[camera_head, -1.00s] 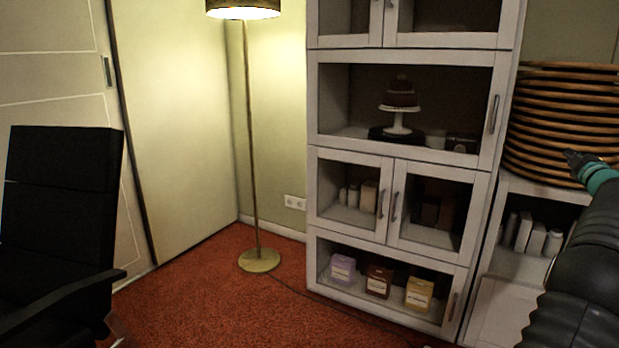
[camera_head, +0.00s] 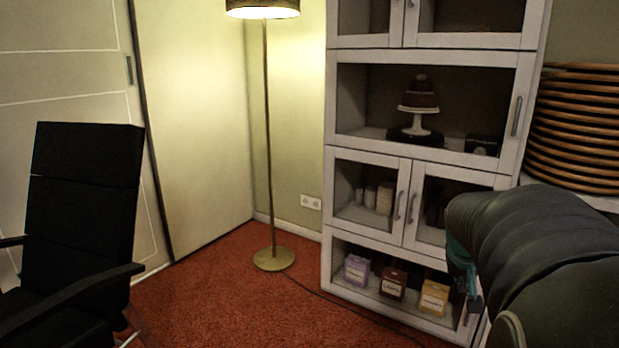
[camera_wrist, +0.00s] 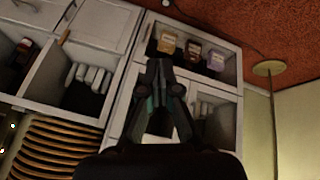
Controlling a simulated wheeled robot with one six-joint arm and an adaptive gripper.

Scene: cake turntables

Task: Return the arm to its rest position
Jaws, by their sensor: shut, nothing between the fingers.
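My gripper (camera_wrist: 160,68) shows in the wrist view with its two fingers meeting at the tips, shut and empty. It points toward the lower part of a glass-fronted cabinet, apart from anything I can make out. In the head view my dark arm fills the lower right, in front of the cabinet's right side. Part of the gripper shows at the arm's left edge, mostly hidden by the arm.
The white cabinet (camera_head: 430,151) holds a cake on a stand (camera_head: 417,105) and several boxes. Stacked wooden rings (camera_head: 580,130) stand at right. A floor lamp (camera_head: 268,150) and black chair (camera_head: 85,210) stand left.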

